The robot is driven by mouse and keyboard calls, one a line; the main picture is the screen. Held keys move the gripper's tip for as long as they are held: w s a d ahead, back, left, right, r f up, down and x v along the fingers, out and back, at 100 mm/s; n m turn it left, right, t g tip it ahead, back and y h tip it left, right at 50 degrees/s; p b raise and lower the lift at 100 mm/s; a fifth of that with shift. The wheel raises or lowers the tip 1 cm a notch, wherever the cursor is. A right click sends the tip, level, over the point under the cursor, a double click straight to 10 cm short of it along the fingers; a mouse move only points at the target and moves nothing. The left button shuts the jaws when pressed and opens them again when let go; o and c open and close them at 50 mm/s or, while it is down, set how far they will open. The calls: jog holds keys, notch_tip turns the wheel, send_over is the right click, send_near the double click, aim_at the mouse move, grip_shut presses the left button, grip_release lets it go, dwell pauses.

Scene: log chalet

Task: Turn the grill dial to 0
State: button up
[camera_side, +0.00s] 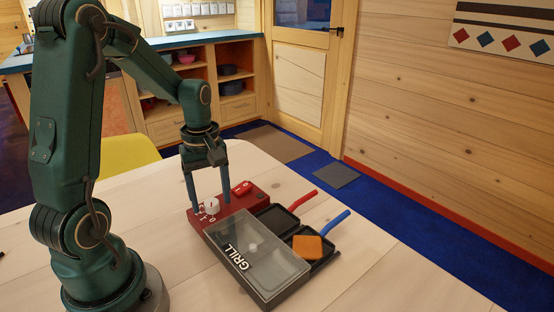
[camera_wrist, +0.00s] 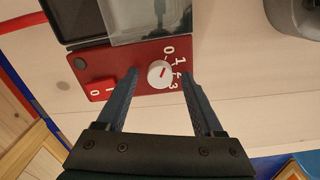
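The grill (camera_side: 258,262) stands on the table, with a clear lid marked GRILL and a red control panel (camera_wrist: 125,60). The grill dial (camera_wrist: 160,74) is a round white knob with a short red mark, on that panel. The numbers 0 to 3 are printed around its right side in the wrist view. The red mark slants toward the upper right, roughly toward 0 or 1; I cannot tell exactly which. The dial (camera_side: 211,205) also shows in the side view. My gripper (camera_wrist: 160,73) is open, pointing down, with one finger each side of the dial and visible gaps.
A red rocker switch (camera_side: 243,188) sits on the panel beside the dial. Two small pans extend from the grill's right side, one with a red handle (camera_side: 303,200), one with a blue handle (camera_side: 334,221). An orange slice (camera_side: 308,247) lies at the blue-handled pan.

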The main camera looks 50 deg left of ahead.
aim_at(212, 202)
jog(key=shift+r, duration=2.55)
jog(key=shift+d, duration=0.1)
jog(key=s+d+r+m+t, duration=0.2)
jog(key=s+d+r+m, duration=0.1)
jog(key=d+m, duration=0.3)
jog(key=s+d+r+m+t, duration=0.2)
jog(key=s+d+m+t, duration=0.1)
jog(key=d+m, duration=0.4)
jog(key=m, duration=0.2)
jog(key=shift+d+r+m+t, duration=0.25)
jog(key=shift+r+m+t, duration=0.05)
jog(key=shift+r, duration=0.1)
